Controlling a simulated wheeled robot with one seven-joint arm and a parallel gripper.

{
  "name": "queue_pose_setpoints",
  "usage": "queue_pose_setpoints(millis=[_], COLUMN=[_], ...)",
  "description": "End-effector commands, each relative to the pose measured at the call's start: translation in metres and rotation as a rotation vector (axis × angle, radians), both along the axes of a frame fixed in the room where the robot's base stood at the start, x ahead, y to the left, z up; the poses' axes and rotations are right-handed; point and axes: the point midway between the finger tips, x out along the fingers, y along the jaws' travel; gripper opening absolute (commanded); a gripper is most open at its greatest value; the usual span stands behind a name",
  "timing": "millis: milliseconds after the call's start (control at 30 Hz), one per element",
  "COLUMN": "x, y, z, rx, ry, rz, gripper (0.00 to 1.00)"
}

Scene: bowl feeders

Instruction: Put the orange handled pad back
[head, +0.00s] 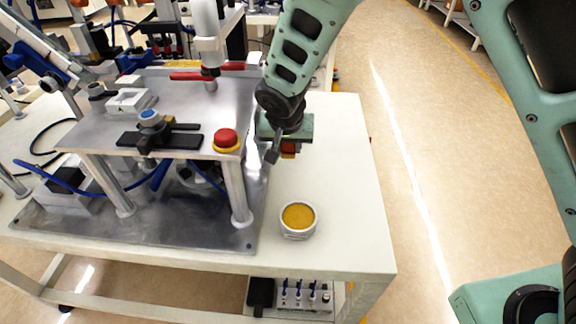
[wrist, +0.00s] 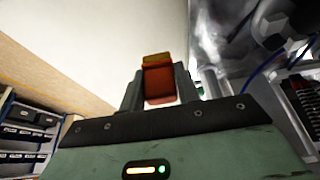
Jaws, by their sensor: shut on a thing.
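My gripper (head: 284,147) is over the right part of the white table, just right of the raised metal plate. In the wrist view its two fingers (wrist: 159,88) are shut on a red-orange block with a yellowish end, which I take to be the orange handled pad (wrist: 158,82). A small part of the pad (head: 289,151) shows below my gripper in the head view; the rest is hidden. A round white tub (head: 298,234) with an orange-yellow top stands on the table nearer the front, apart from my gripper.
The raised metal plate (head: 190,95) carries a red emergency button (head: 227,139), a black clamp (head: 157,138) and a post with red handles (head: 209,74). The white table (head: 345,190) is clear right of the tub. Floor lies beyond its right edge.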

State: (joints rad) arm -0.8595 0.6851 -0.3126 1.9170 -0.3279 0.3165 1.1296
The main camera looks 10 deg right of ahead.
Motion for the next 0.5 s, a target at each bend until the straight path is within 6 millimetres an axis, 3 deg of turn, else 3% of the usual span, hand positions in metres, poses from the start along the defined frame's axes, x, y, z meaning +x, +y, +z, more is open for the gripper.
queue_pose_setpoints(millis=[100, 367, 500], x=[0.000, 0.000, 0.000], y=[0.000, 0.000, -0.001], z=[-0.022, -0.041, -0.060], rx=[-0.002, -0.001, -0.004], ry=[0.001, 0.000, 0.002], rz=[0.001, 0.001, -0.001], gripper=[0.14, 0.14, 0.14])
